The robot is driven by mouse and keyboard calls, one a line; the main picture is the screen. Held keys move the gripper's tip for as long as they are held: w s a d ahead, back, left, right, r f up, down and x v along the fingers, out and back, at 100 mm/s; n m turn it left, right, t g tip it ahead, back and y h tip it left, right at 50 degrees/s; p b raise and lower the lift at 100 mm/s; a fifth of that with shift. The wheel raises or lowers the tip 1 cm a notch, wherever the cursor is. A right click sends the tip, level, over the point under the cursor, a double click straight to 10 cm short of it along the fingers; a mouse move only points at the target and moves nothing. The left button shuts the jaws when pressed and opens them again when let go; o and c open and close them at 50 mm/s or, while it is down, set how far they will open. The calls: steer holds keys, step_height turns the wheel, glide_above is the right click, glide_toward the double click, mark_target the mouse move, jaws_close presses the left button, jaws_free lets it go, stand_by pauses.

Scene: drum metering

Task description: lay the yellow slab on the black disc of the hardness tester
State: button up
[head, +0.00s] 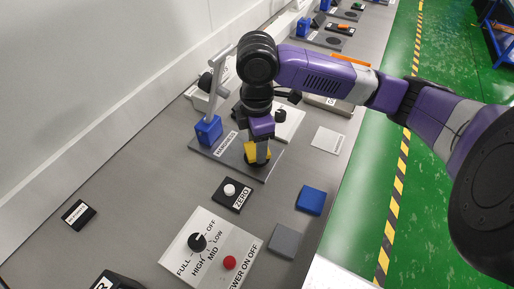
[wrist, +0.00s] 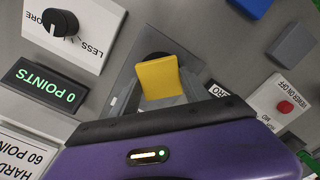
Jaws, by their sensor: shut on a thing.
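My gripper (head: 258,157) is shut on the yellow slab (head: 249,152), over the grey base plate (head: 219,152) of the hardness tester. In the wrist view the yellow slab (wrist: 159,77) stands out from the jaws, with the grey plate (wrist: 127,82) behind it. I cannot tell whether the slab touches the plate. The tester's blue block (head: 208,130) and raised grey lever (head: 216,90) are at the plate's left.
A black ZERO box with a white button (head: 230,189) is in front of the plate. A dial panel (head: 207,250) with a red button, a blue slab (head: 311,200) and a grey slab (head: 285,241) lie nearer. A 0 POINTS display (wrist: 43,88) shows in the wrist view.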

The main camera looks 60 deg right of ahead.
steer(key=shift+f, duration=0.95)
steer(key=shift+f, duration=0.1)
steer(key=o, duration=1.4)
step_height(320, 180, up, 12)
steer(key=shift+p, duration=0.4)
